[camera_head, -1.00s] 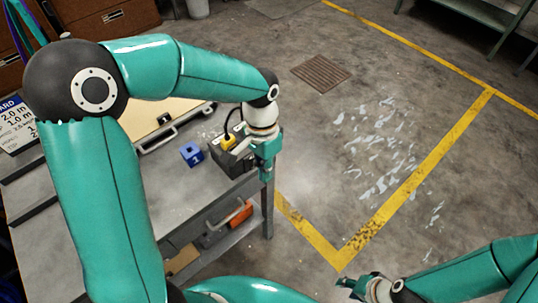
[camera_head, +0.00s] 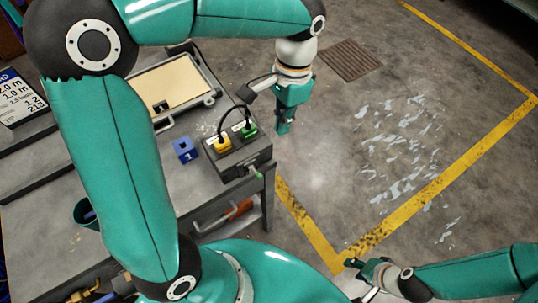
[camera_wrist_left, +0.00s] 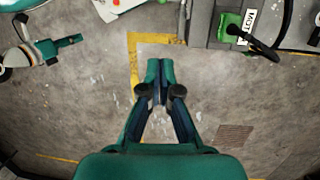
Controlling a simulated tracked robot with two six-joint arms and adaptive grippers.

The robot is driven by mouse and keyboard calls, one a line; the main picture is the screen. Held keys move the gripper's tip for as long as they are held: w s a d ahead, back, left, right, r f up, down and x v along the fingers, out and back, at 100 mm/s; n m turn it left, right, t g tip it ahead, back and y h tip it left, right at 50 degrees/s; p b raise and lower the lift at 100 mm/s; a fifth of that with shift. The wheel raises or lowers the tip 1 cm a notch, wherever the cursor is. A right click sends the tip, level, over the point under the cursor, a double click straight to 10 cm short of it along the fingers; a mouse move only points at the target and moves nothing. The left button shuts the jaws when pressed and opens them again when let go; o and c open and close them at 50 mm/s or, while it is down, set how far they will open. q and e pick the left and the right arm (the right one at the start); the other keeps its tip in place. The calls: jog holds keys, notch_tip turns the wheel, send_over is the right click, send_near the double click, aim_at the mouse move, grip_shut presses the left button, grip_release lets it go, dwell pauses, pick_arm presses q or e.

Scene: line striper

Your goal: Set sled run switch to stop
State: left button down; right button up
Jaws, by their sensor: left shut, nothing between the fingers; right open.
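A grey control box (camera_head: 238,163) sits at the table's right corner, with a yellow plug (camera_head: 222,145) and a green plug (camera_head: 249,131) on top. A small green-tipped lever (camera_head: 258,176) sticks out from its near side; it looks like the switch, but I cannot read its setting. My left gripper (camera_head: 284,128) is shut and empty, beyond the table edge, right of the box and apart from it. In the left wrist view its fingertips (camera_wrist_left: 160,72) point over floor, and the green plug (camera_wrist_left: 229,28) shows upper right. My right gripper (camera_head: 358,268) is open, low at the right.
A blue block marked 1 (camera_head: 184,150) and a tan panel in a grey frame (camera_head: 165,85) are on the table (camera_head: 190,195). An orange item (camera_head: 240,208) is on the shelf below. The floor right of the table is clear, with yellow lines (camera_head: 420,200) and a grate (camera_head: 349,59).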

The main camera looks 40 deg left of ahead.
pick_arm(q)
send_near(255, 172)
notch_tip(255, 172, down, 5)
jog(key=w+d, duration=0.3)
jog(key=s, duration=0.1)
jog(key=s+a+f+p, duration=0.1)
jog(key=s, duration=0.1)
jog(key=shift+s+f, duration=0.15)
jog(key=shift+f, duration=0.05)
jog(key=shift+d, duration=0.1)
